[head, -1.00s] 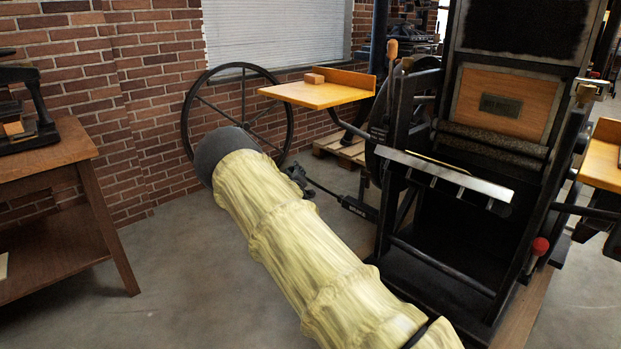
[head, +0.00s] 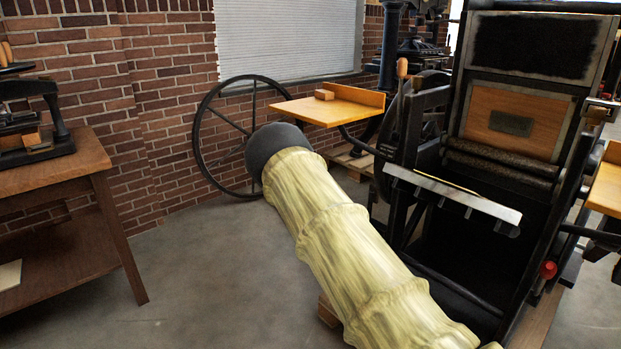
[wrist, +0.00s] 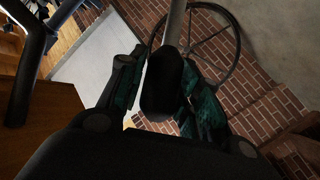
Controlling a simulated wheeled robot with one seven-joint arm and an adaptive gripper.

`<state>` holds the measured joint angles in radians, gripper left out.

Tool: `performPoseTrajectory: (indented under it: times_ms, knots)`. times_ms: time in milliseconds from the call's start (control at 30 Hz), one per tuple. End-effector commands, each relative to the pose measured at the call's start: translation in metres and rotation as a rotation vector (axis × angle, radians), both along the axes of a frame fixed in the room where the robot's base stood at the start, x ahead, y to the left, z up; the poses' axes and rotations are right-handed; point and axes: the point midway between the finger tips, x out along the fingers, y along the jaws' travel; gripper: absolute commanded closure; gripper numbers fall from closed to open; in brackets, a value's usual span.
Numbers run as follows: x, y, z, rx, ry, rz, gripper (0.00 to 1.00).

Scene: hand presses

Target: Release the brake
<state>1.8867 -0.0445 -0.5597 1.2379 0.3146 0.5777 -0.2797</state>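A lever with a pale grey rod and a black rounded grip (wrist: 162,85) runs down from the top edge in the wrist view. I cannot tell if it is the brake. My gripper (wrist: 165,62) has one dark-green-padded finger on each side of this grip. A thin bright gap shows between the left finger and the grip. The right finger lies close along it, and I cannot tell whether it touches. In the head view my gripper and this lever are hidden behind my yellow-sleeved arm. No brake label is readable.
A large black hand press (head: 470,215) stands at the right, with a red knob (head: 547,270) low on it. A wooden side shelf (head: 325,110) juts out left of it. A spoked wheel (head: 207,150) is by the brick wall. A wooden table (head: 50,165) stands left; the floor between is clear.

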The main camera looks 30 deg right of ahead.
Motion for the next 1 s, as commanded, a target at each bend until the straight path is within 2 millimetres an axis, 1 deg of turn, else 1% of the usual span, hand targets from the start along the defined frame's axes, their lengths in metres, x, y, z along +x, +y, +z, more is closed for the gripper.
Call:
performPoseTrajectory:
  times_ms: [33, 100, 400, 567, 767, 1000]
  knots:
    - [0.001, -0.004, 0.007, -0.002, -0.008, -0.003, 0.57]
    - [0.000, -0.004, 0.007, -0.003, -0.007, -0.003, 0.48]
    - [0.000, -0.001, 0.004, -0.003, -0.003, -0.001, 0.48]
    - [-0.007, 0.003, 0.005, -0.002, -0.002, -0.002, 0.48]
    - [-0.030, 0.014, 0.009, -0.002, -0.002, -0.002, 0.48]
    - [-0.064, 0.031, 0.016, -0.003, -0.002, -0.001, 0.48]
